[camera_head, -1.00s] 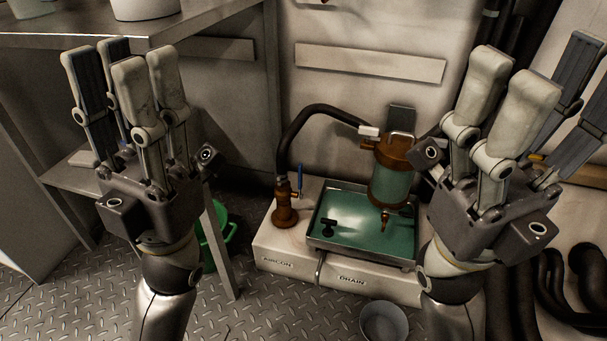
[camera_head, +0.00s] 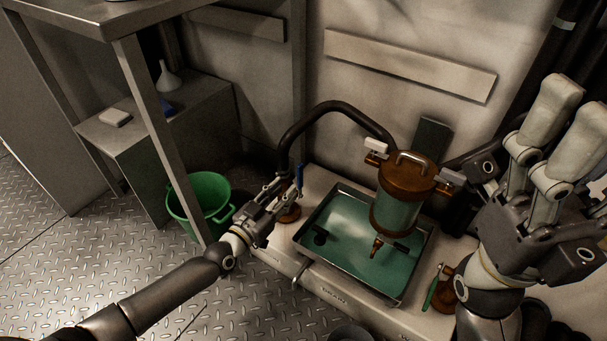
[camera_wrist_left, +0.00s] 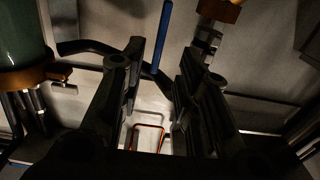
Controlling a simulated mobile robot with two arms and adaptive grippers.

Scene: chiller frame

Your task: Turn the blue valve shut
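The blue valve handle (camera_head: 299,178) stands upright on a brass valve body (camera_head: 289,213) at the left of the chiller base. My left gripper (camera_head: 285,186) reaches in from the left, right beside the handle. In the left wrist view, the blue handle (camera_wrist_left: 163,38) shows as a narrow bar in the gap between the two dark fingers of my left gripper (camera_wrist_left: 162,65). The fingers are apart, with space on both sides of the bar; I cannot tell how deep it sits. My right gripper (camera_head: 575,130) is raised at the right, away from the valve, partly cut off by the picture edge.
A brown-capped canister (camera_head: 398,205) stands over a metal tray (camera_head: 340,275) of green liquid. A black hose (camera_head: 335,106) arches above the valve. A green-handled valve (camera_head: 433,290) is at the lower right. A green bucket (camera_head: 200,200) and a table leg (camera_head: 165,150) stand close to my left arm.

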